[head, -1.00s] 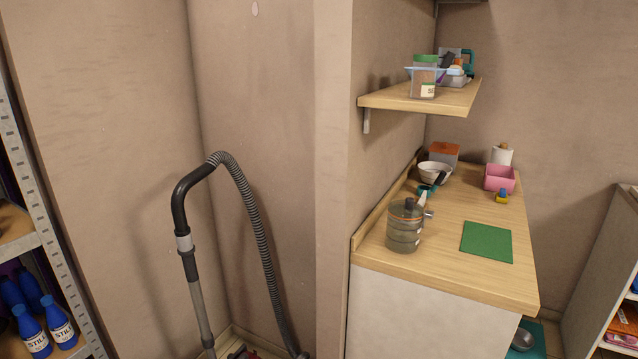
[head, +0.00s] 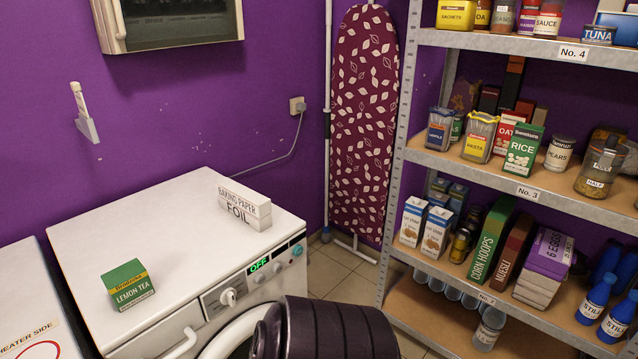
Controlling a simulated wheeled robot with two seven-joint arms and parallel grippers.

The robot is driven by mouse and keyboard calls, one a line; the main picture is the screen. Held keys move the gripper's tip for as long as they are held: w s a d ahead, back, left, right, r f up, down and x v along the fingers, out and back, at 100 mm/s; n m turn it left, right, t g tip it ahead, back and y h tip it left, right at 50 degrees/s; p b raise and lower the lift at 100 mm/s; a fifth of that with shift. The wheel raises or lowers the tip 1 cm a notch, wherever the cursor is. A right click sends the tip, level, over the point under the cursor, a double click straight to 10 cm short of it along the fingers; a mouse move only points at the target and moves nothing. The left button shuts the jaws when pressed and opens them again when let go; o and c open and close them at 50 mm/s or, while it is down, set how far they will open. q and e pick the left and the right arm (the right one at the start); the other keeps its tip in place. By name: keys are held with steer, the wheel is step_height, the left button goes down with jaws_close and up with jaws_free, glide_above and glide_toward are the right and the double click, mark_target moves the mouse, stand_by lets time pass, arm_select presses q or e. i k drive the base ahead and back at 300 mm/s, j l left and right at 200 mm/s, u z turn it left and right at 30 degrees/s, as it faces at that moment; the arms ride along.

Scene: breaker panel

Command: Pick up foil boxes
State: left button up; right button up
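A white box lettered FOIL (head: 238,212) lies on the white washing machine (head: 130,230), near its back right corner. A similar white box lettered BAKING PAPER (head: 240,192) lies directly on top of it. Only one box with the FOIL lettering is readable. Neither of my grippers is in view.
A green lemon tea box (head: 129,285) stands on the machine's front left. The middle of its top is clear. A patterned ironing board (head: 363,125) leans behind. Stocked shelving (head: 440,160) stands right. A dark ribbed shape I cannot identify partly hides the machine's lower front.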

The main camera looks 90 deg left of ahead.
mark_target(254, 209)
steer(key=u, duration=3.25)
steer(key=i+l+u, duration=0.15)
steer(key=l, duration=0.25)
steer(key=i+l+u, duration=0.15)
steer(key=l, duration=0.3)
steer(key=i+l+u, duration=0.15)
steer(key=l, duration=0.3)
steer(key=i+l+u, duration=0.15)
steer(key=l, duration=0.3)
steer(key=k, duration=0.05)
